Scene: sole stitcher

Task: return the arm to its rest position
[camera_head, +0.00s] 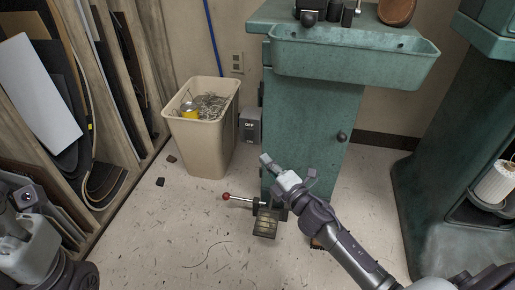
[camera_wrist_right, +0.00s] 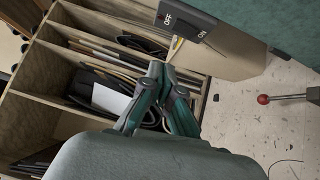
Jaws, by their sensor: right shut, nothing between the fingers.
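My right arm reaches in from the lower right in the head view. Its gripper (camera_head: 268,162) is in front of the teal machine's cabinet (camera_head: 305,130), above the floor and up and right of a red-knobbed lever (camera_head: 240,199). In the right wrist view the gripper's two fingers (camera_wrist_right: 160,72) come together at their tips, shut and empty. Only links of my left arm show at the lower left of the head view; its fingers are out of sight.
A grey OFF/ON switch box (camera_head: 250,126) is on the cabinet's left side. A beige bin (camera_head: 203,135) with scraps stands left of it. A wooden rack (camera_head: 62,130) with sheets lines the left. Another teal machine (camera_head: 425,205) stands right. Open floor lies at front centre.

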